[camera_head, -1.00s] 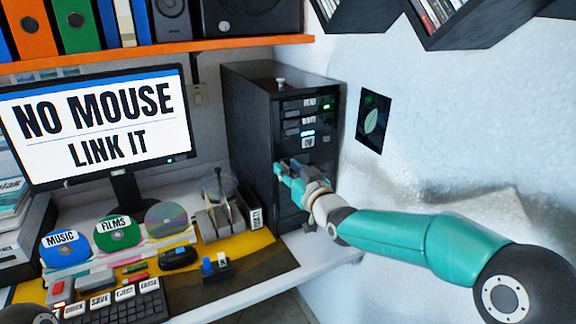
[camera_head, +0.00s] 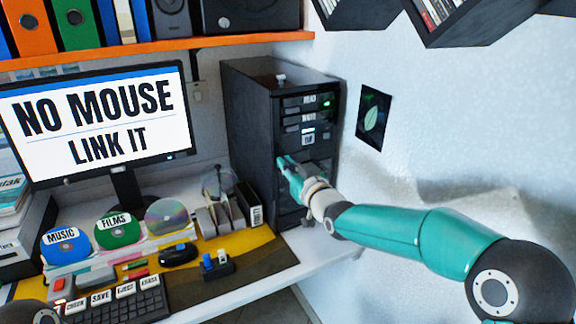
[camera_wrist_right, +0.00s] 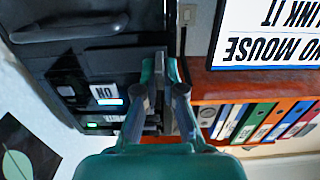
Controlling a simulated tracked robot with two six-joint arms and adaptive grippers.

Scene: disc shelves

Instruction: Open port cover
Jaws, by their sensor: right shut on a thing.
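The black computer tower (camera_head: 248,135) stands on the desk at the wall, its front facing right. Its front has labelled drive slots with a green and a blue-white light. The port cover seems to be the dark panel (camera_wrist_right: 112,62) beside the lit slot in the right wrist view; its edges are hard to make out. My right gripper (camera_head: 287,164) is at the tower front, below the slots. It also shows in the wrist view (camera_wrist_right: 165,82), its fingers close together on a thin part of the cover, which they largely hide.
A monitor (camera_head: 90,125) stands left of the tower. Discs, a keyboard (camera_head: 115,304) and a small switch box (camera_head: 217,267) lie on the desk. An orange shelf (camera_head: 150,54) is above; the white wall is close on the right.

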